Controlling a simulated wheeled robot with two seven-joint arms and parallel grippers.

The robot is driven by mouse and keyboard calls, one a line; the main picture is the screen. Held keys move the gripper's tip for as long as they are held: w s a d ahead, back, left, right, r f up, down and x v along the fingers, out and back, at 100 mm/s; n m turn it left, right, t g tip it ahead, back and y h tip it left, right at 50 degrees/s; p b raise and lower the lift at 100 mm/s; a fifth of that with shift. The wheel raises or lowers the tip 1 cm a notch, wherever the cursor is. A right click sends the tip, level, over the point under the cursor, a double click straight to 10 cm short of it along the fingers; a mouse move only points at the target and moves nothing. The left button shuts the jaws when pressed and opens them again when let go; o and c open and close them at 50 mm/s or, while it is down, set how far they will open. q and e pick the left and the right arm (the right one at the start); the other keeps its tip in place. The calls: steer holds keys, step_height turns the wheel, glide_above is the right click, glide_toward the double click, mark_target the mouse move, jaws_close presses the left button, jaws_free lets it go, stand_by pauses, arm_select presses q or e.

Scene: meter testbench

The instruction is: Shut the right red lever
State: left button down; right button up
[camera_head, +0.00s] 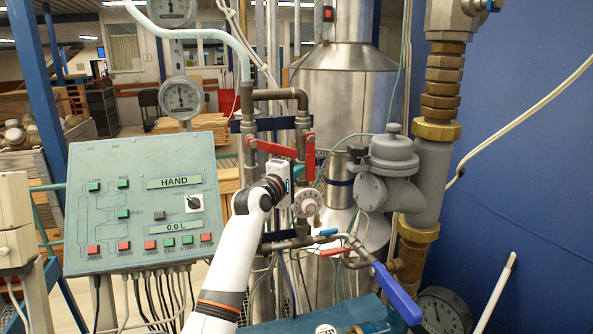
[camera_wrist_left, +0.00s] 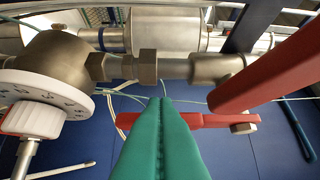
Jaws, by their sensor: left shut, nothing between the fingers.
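The right red lever (camera_head: 310,156) hangs upright along the right vertical pipe in the head view. In the left wrist view, the right red lever (camera_wrist_left: 215,120) runs crosswise behind the fingertips; whether they touch it I cannot tell. The left red lever (camera_head: 272,149) is nearly level, sloping slightly down to the right; it looms large at the right of the left wrist view (camera_wrist_left: 275,65). My left gripper (camera_head: 283,177) is just below the levers, its fingers mostly hidden in the head view. Its green fingers (camera_wrist_left: 166,102) are shut and empty. My right gripper is not in view.
A white dial (camera_head: 307,203) sits close to my left gripper; it also shows in the left wrist view (camera_wrist_left: 45,105). A control panel (camera_head: 140,204) stands at the left. Grey meter body (camera_head: 388,170) and blue lever (camera_head: 397,293) are at the right. Pipes and thin hoses surround the levers.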

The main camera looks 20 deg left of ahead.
arm_select(q)
steer(key=shift+d+f+n+t+b, duration=0.15)
steer(key=shift+n+t+b, duration=0.25)
steer(key=shift+b, duration=0.2)
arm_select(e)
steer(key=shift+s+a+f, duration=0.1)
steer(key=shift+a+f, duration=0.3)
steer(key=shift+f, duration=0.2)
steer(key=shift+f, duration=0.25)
